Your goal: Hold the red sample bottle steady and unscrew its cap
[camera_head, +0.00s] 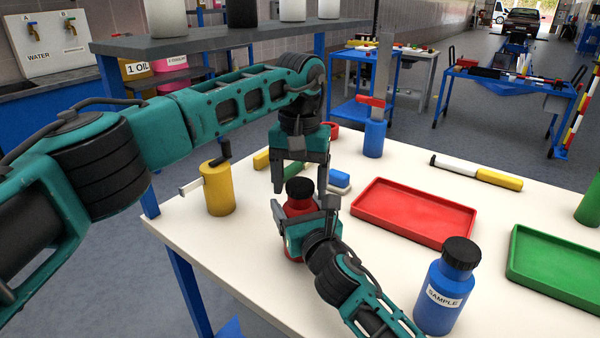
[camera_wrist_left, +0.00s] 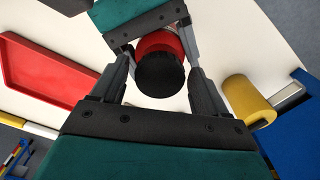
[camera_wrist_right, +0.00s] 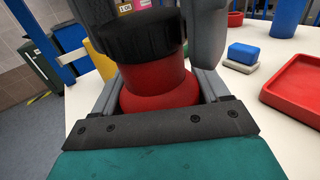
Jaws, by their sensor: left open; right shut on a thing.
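The red sample bottle (camera_head: 297,207) stands upright on the white table, its black cap (camera_head: 300,188) on top. My right gripper (camera_head: 306,212) is shut around the bottle's body; the right wrist view shows the red bottle (camera_wrist_right: 155,82) between its fingers and the black cap (camera_wrist_right: 140,36) above. My left gripper (camera_head: 301,188) points down over the cap with its fingers open. In the left wrist view the cap (camera_wrist_left: 160,75) lies between and beyond the open left fingertips. Whether they touch the cap is hard to tell. The right gripper hides part of the bottle.
A blue sample bottle (camera_head: 443,290) stands near the front right. A red tray (camera_head: 414,240) lies right of the grippers, a green tray (camera_head: 523,286) farther right. A yellow cylinder (camera_head: 218,190) with a handle stands to the left. Blue and white blocks (camera_head: 339,181) lie just behind.

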